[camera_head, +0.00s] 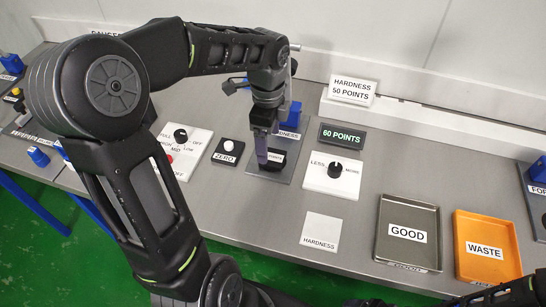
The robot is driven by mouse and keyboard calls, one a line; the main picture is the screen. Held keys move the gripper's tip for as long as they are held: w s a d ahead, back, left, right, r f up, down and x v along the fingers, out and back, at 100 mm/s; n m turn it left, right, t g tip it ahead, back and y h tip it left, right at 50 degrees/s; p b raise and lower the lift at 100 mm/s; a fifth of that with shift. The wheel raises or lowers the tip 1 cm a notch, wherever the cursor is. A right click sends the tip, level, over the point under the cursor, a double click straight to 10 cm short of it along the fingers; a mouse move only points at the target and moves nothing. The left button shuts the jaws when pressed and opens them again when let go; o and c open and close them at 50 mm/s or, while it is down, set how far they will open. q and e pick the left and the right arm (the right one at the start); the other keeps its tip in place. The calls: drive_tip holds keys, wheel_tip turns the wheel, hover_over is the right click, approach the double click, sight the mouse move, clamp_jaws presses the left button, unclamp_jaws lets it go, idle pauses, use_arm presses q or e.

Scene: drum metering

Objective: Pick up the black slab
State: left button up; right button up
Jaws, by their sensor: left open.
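A small dark slab-like piece (271,165) lies on the grey plate (299,146) marked HARDNESS, behind the middle of the bench. It is taken to be the black slab, and my gripper partly hides it. My left gripper (262,157) reaches down from above with its fingers at this piece. The jaws are open, and whether they touch it cannot be told. A small white label with dark print shows just right of the fingers. My right gripper does not show; only dark parts of my right arm show along the lower right edge.
A blue post (293,115) stands behind the slab. The ZERO button (228,150) is left of it, the LESS/MORE knob (335,170) right, under a 60 POINTS display (342,135). A white HARDNESS pad (321,231), GOOD tray (381,248) and orange WASTE tray (507,262) lie nearer the front.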

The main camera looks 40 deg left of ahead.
sight(269, 156)
use_arm(q)
wheel_tip(269, 156, down, 5)
drive_tip(key=shift+w+f+p, duration=0.1)
drive_tip(key=shift+p, duration=0.35)
drive_tip(key=shift+c, duration=0.3)
idle(0.3)
drive_tip(key=c, duration=1.5)
wheel_tip(269, 156, up, 10)
drive_tip(key=shift+r+b, duration=0.1)
drive_tip(key=shift+b, duration=0.25)
drive_tip(key=shift+c, duration=0.2)
